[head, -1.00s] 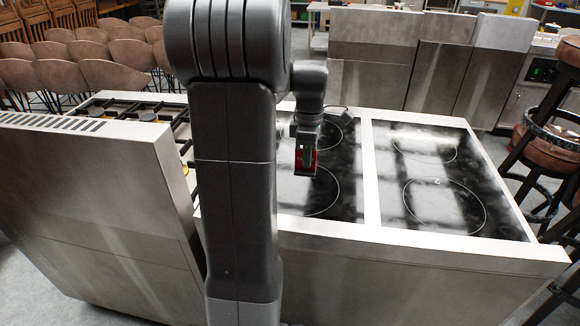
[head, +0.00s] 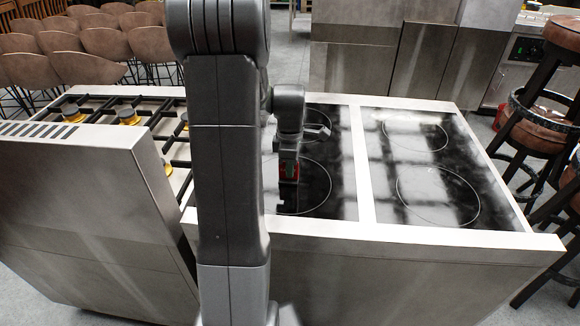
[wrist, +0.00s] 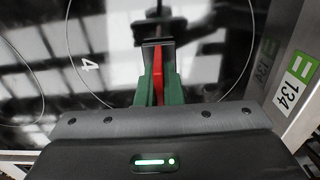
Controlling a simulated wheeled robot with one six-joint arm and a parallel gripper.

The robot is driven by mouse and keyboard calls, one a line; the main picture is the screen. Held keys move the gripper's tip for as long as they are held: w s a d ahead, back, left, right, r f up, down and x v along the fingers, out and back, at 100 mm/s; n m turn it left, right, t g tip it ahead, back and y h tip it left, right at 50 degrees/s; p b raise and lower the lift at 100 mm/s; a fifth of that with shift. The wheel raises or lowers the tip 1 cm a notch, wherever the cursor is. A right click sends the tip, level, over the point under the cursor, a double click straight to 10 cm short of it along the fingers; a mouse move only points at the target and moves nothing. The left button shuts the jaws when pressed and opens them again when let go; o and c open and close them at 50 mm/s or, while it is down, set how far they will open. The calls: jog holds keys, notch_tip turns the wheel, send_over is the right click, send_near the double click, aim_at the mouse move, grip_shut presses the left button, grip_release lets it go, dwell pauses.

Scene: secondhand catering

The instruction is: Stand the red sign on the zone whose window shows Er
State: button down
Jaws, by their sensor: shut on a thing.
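The red sign (head: 289,170) is held in my gripper (head: 289,165) over the front zone (head: 312,198) of the left black glass panel. In the wrist view my gripper (wrist: 157,88) has green fingers shut on the red sign (wrist: 158,68), which shows as a thin upright strip. A ringed zone (wrist: 205,70) with a white 4 inside lies below it. I cannot tell whether the sign touches the glass. The right panel has a back zone (head: 415,132) and a front zone (head: 437,195). No window reading Er is legible in either view.
A gas hob (head: 125,115) with black grates is at the left, behind a tall steel panel (head: 75,190). Bar stools (head: 545,120) stand close on the right. Steel units (head: 350,60) stand behind. A 134 label (wrist: 290,95) is on the steel edge.

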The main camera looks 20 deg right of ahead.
jog(key=shift+f, duration=0.2)
jog(key=c, duration=1.6)
grip_release()
jog(key=shift+o, duration=0.2)
jog(key=shift+r, duration=0.1)
notch_tip(320, 180, up, 12)
jog(key=shift+r+b, duration=0.1)
jog(key=shift+b, duration=0.25)
